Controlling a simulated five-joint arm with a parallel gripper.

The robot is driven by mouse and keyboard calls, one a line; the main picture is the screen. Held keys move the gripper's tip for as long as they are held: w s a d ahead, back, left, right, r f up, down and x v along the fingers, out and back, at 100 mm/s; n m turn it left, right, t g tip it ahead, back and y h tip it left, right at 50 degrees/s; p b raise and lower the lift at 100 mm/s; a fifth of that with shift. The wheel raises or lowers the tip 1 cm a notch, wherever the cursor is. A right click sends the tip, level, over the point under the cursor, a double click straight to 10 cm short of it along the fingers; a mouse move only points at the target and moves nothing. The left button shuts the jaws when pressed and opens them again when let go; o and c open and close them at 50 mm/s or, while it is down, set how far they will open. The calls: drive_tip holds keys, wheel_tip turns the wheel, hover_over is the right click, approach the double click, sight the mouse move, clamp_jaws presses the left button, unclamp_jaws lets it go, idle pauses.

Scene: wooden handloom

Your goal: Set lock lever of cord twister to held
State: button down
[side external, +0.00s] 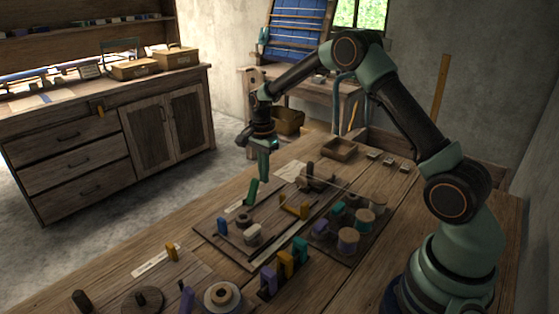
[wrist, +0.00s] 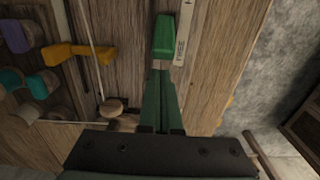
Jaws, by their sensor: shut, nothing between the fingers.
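A bright green lever (side external: 251,191) stands tilted at the far-left edge of the dark board (side external: 221,246), beside a pale label strip. My gripper (side external: 265,177) is shut and empty, pointing down close above the lever. In the wrist view my gripper (wrist: 160,72) shows its green fingers together. I cannot tell whether they touch the lever. The lever's base is partly hidden.
Bare tabletop is left of the board.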

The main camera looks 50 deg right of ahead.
sight(250, 198)
drive_tip(key=shift+a+r, duration=0.3)
drive_tip(key=shift+a, duration=0.3)
drive_tip(key=shift+a+r, duration=0.25)
drive_tip(key=shift+a, duration=0.2)
drive_tip(key=shift+a+r, duration=0.25)
drive_tip(key=shift+a, duration=0.3)
drive_tip(key=shift+a+r, duration=0.15)
drive_tip(key=shift+a, duration=0.6)
drive_tip(key=shift+a+r, duration=0.1)
drive_tip(key=shift+a, duration=0.65)
drive_tip(key=shift+d+r, duration=0.1)
drive_tip(key=shift+r, duration=0.7)
